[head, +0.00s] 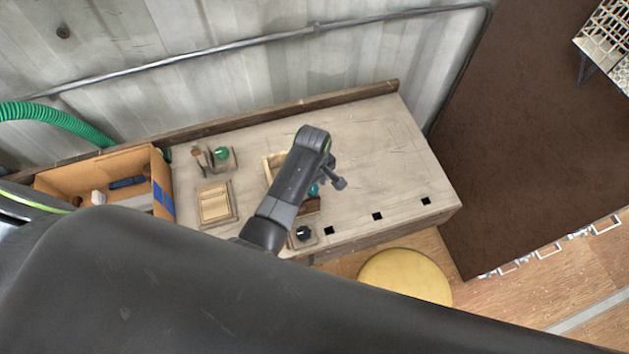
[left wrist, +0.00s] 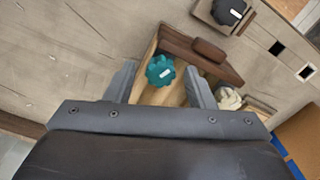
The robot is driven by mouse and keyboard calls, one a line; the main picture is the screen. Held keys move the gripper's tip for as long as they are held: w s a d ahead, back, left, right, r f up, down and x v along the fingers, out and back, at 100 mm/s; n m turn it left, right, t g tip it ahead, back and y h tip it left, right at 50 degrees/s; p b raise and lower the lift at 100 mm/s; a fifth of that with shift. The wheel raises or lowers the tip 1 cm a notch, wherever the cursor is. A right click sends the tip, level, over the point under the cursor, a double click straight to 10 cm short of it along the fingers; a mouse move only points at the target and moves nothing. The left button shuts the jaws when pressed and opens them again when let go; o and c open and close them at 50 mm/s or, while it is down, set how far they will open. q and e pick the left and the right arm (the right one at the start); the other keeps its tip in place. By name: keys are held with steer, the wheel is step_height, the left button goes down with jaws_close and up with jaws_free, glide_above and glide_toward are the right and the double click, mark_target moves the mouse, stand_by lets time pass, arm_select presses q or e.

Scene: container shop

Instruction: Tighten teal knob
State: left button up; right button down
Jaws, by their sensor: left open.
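The teal knob (left wrist: 160,70) is a lobed knob with a white mark on top, set at a light wooden box with a dark brown front (left wrist: 180,43). In the head view the teal knob (head: 314,190) shows only partly beside my arm. My left gripper (left wrist: 160,73) is open, with one finger on each side of the knob in the wrist view. I cannot tell whether the fingers touch it or how far above it they are. In the head view my left gripper (head: 331,178) hangs over the middle of the workbench. My right gripper is not in view.
A black knob (head: 303,233) sits near the bench's front edge. A green knob (head: 222,153) and a wooden tray (head: 214,203) are to the left, beside a cardboard box (head: 163,186). The bench (head: 385,150) is clear on the right. A yellow stool (head: 405,277) stands in front.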

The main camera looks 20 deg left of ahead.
arm_select(q)
steer(key=c, duration=1)
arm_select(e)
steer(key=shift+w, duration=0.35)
arm_select(q)
steer(key=shift+m, duration=0.3)
steer(key=m, duration=0.3)
steer(key=shift+m, duration=0.3)
steer(key=m, duration=0.4)
steer(key=shift+m, duration=0.3)
steer(key=m, duration=0.4)
steer(key=shift+m, duration=2.1)
